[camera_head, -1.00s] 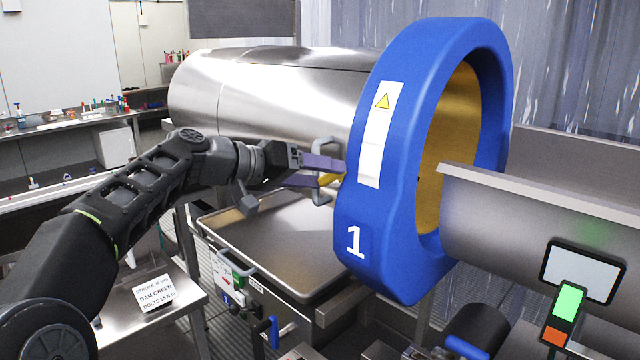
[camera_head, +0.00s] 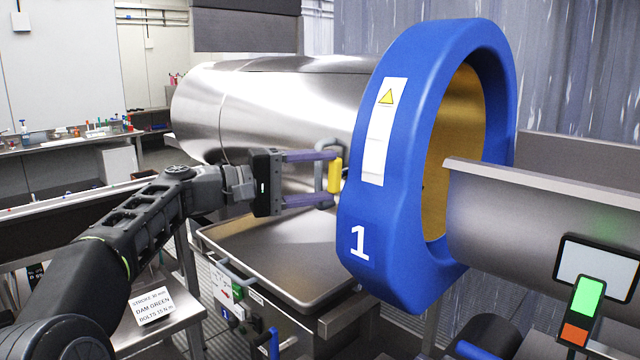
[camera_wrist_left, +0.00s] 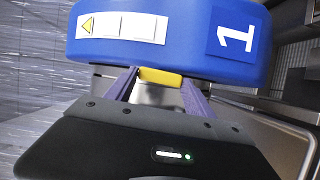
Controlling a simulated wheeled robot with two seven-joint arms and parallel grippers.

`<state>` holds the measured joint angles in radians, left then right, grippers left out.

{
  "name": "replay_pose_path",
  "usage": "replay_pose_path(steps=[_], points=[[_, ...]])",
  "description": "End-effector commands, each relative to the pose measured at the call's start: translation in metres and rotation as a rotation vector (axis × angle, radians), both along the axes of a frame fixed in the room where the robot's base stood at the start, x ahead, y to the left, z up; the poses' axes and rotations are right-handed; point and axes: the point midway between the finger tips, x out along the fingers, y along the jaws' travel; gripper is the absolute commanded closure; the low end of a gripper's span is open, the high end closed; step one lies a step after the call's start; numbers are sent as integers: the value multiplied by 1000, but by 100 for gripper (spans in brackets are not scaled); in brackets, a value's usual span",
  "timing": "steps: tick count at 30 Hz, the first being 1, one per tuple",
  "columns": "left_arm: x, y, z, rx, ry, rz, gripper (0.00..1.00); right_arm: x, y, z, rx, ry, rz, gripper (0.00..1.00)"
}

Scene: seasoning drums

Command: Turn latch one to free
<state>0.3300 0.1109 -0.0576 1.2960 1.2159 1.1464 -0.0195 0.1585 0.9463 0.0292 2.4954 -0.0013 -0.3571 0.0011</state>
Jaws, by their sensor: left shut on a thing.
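The yellow latch (camera_head: 335,175) stands upright at the left edge of the blue ring (camera_head: 400,215) marked 1, beside the steel drum (camera_head: 260,105). My left gripper (camera_head: 334,179) is shut on the latch, with one purple finger at its upper end and one at its lower end. In the left wrist view the yellow latch (camera_wrist_left: 161,77) spans between the two fingertips, close against the blue ring (camera_wrist_left: 180,45). My right gripper is not in view.
A steel tray (camera_head: 290,265) lies below the gripper. A steel trough (camera_head: 520,215) and a green-lit device (camera_head: 588,297) are at the right. A small sign (camera_head: 152,307) stands at lower left.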

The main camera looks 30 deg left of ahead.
Motion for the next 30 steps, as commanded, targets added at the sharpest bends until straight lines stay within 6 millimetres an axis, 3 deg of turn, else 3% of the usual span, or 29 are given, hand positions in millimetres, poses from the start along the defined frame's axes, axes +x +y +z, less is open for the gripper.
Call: replay_pose_path(steps=[20,21,28,30], points=[[0,1,-1,-77,28,3,79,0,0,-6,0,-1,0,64],[0,1,-1,-77,28,3,35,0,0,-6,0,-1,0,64],[0,0,-1,-75,27,2,16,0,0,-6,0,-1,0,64],[0,0,-1,-75,27,1,16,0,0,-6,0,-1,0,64]])
